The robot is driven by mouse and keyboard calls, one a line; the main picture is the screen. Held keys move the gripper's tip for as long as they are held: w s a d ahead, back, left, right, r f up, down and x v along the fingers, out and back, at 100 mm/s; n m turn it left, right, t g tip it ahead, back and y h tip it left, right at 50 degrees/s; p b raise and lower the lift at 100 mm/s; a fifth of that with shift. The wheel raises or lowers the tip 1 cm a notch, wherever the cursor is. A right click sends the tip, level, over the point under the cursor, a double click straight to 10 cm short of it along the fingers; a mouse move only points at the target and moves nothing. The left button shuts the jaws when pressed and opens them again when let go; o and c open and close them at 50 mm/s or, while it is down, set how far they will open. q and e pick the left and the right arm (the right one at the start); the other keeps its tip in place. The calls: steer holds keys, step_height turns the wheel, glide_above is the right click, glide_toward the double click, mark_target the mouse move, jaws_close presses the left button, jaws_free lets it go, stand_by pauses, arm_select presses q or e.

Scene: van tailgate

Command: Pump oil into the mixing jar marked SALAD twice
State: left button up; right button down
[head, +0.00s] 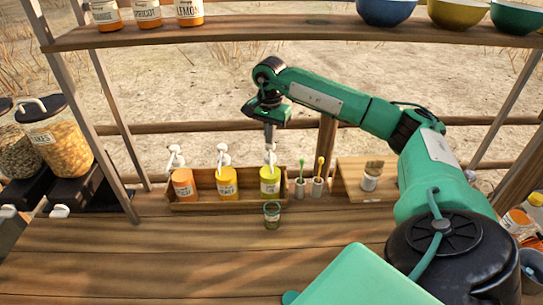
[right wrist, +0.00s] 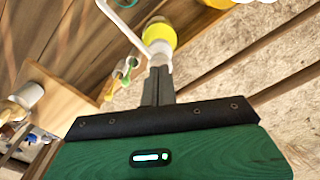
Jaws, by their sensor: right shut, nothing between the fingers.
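Three pump bottles with white pump heads stand in a wooden tray (head: 215,206): an orange one (head: 184,186), an amber one (head: 227,184) and a yellow-green one (head: 269,184). Their labels are too small to read. A small glass jar (head: 272,216) with greenish contents stands on the counter just in front of the yellow-green bottle; I cannot read its marking. My right gripper (head: 270,142) is shut and empty, fingers pointing down over the yellow-green bottle's pump head. In the right wrist view its fingertips (right wrist: 159,70) are close to the white pump; contact is unclear. My left gripper is out of view.
Small holders with green and yellow utensils (head: 318,185) and a wooden stand with a brush in a jar (head: 370,180) are to the right. Large food dispensers (head: 55,140) stand left. A shelf (head: 290,33) crosses above. The front counter (head: 150,255) is clear.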

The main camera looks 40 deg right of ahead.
steer(key=shift+f+b, duration=0.6)
steer(key=shift+f, duration=0.4)
steer(key=shift+r, duration=0.15)
steer(key=shift+r+p, duration=1)
steer(key=shift+r, duration=0.4)
step_height(320, 180, up, 6)
steer(key=p, duration=0.3)
steer(key=shift+p, duration=0.3)
